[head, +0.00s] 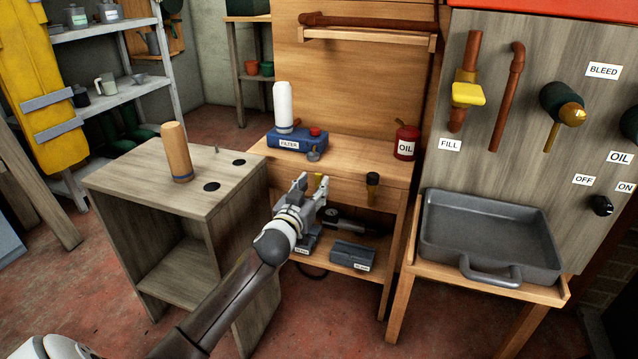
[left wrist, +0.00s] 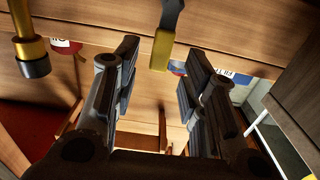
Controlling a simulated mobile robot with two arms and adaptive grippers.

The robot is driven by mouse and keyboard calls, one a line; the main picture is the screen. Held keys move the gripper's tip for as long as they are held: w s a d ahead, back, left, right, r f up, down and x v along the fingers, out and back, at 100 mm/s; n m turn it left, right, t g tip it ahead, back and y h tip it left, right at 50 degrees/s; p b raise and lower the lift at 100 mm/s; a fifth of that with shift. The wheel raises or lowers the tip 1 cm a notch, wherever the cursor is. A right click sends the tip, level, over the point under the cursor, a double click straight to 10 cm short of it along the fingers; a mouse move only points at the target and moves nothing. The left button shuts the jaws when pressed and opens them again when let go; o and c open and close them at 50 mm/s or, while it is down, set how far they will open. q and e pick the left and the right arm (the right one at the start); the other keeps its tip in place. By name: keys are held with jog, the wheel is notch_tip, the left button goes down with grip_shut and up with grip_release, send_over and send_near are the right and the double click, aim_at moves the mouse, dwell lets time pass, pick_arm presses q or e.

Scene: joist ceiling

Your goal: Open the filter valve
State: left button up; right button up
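The blue filter unit (head: 284,141) with a white cylinder and a red cap sits on the wooden bench, labelled FILTER. A grey round fitting (head: 313,155) is at its front. A yellow handle (head: 319,181) hangs below it at the bench front; in the left wrist view the yellow handle (left wrist: 162,49) hangs from a dark stem. My left gripper (head: 313,184) is open and empty. In the left wrist view, the handle shows between the open fingers (left wrist: 160,68); I cannot tell whether they touch it. The FILTER label is partly hidden there. My right gripper is not in view.
A black-ended brass fitting (head: 372,180) is right of the gripper and also shows in the left wrist view (left wrist: 31,58). A red oil can (head: 406,141) stands on the bench. A lower shelf holds dark boxes (head: 352,254). A grey tray (head: 490,238) is at right.

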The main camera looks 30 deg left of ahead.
aim_at(318, 179)
pick_arm(q)
jog(key=shift+b+x, duration=0.6)
jog(key=shift+x, duration=1.7)
jog(key=shift+c, duration=0.5)
grip_shut()
